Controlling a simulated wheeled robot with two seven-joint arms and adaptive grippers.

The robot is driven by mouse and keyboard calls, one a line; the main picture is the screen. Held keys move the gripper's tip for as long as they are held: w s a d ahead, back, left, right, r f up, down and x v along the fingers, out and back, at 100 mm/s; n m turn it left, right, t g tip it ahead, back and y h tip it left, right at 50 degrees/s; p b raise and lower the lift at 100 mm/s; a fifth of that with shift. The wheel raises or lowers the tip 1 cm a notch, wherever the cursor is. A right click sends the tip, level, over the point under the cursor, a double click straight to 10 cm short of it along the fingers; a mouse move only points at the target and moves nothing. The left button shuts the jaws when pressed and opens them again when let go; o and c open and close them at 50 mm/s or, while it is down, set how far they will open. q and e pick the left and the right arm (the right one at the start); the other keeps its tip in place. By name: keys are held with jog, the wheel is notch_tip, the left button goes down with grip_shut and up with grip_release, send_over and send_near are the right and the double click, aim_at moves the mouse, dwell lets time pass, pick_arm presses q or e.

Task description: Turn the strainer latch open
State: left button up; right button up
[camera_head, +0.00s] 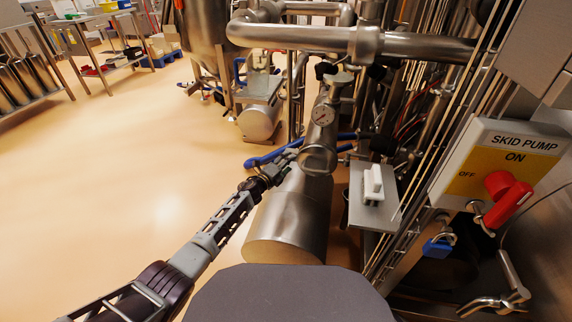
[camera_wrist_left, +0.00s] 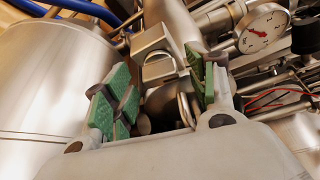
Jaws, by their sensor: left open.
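In the left wrist view the gripper (camera_wrist_left: 160,92) shows two green-padded fingers spread apart. A bright squared metal piece (camera_wrist_left: 157,62) lies beyond the fingertips. A small rounded metal part (camera_wrist_left: 186,109) shows between the fingers, closer to the right one. I cannot tell which part is the strainer latch, or whether a finger touches it. The gauge (camera_wrist_left: 262,28) is at the upper right. My right gripper is not in view.
A large steel cylinder (camera_head: 290,215) stands just right of my left forearm. Blue handles (camera_head: 262,160) and thick pipes (camera_head: 350,42) crowd the fitting. A pump panel with a red switch (camera_head: 507,198) is at right. Open floor (camera_head: 100,170) lies left.

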pick_arm(q)
jog(key=c, duration=1)
jog(key=shift+p, duration=0.4)
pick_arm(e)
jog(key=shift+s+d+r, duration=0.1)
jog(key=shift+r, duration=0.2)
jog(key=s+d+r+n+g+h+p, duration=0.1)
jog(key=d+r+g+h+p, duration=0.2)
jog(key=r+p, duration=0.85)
pick_arm(q)
jog(key=shift+s+d+r+m+g+y+p, duration=0.1)
jog(key=shift+d+m+g+y+p, duration=0.1)
jog(key=shift+m+y, duration=1.3)
jog(key=shift+s+d+r+m+g+y+p, duration=0.15)
jog(key=shift+m+y, duration=0.55)
jog(key=shift+m, duration=1.55)
jog(key=shift+w+d+m+g+y+p, duration=0.2)
jog(key=shift+m+y, duration=0.9)
jog(key=shift+m, duration=0.75)
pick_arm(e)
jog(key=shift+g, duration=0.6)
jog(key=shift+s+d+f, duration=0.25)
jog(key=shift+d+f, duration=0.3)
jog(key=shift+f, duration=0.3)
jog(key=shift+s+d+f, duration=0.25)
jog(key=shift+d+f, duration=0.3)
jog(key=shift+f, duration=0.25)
pick_arm(q)
jog(key=shift+s+a, duration=0.15)
jog(key=shift+a, duration=0.05)
